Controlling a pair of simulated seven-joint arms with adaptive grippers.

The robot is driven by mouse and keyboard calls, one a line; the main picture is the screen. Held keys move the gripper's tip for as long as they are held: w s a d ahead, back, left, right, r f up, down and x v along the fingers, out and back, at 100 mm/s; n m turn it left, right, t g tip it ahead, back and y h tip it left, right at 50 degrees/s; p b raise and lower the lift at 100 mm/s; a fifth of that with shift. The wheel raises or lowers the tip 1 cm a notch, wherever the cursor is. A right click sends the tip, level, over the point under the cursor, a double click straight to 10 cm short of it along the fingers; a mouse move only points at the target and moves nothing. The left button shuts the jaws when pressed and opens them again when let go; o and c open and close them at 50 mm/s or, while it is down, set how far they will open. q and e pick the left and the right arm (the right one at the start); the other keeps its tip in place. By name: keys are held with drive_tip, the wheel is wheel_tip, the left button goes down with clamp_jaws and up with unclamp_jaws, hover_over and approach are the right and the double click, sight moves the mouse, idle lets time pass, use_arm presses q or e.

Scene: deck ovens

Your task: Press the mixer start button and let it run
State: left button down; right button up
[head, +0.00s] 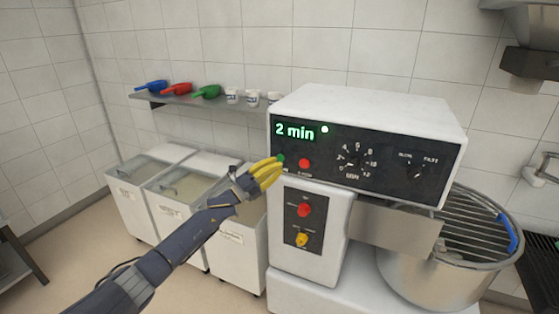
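The mixer (370,110) is a white machine with a dark control panel on its head. Its display (295,131) reads "2 min" in green, with a light dot beside it. The green button (280,159) at the panel's lower left is partly covered by my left gripper (279,167). The gripper's yellow fingers are close together and empty, with their tips at the green button. I cannot tell whether they touch or press it. A red button (304,163) sits just to the right. The steel bowl (440,280) is under a wire guard (475,228). My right gripper is not in view.
A lower panel on the mixer has a red button (304,210) and a yellow knob (301,239). White ingredient bins (235,245) stand left, behind my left arm. A wall shelf (180,99) holds blue, red and green scoops and white cups.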

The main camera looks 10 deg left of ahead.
use_arm(q)
drive_tip(key=shift+s+a, duration=0.15)
drive_tip(key=shift+s, duration=0.6)
drive_tip(key=shift+s+a, duration=0.1)
drive_tip(key=shift+s, duration=0.65)
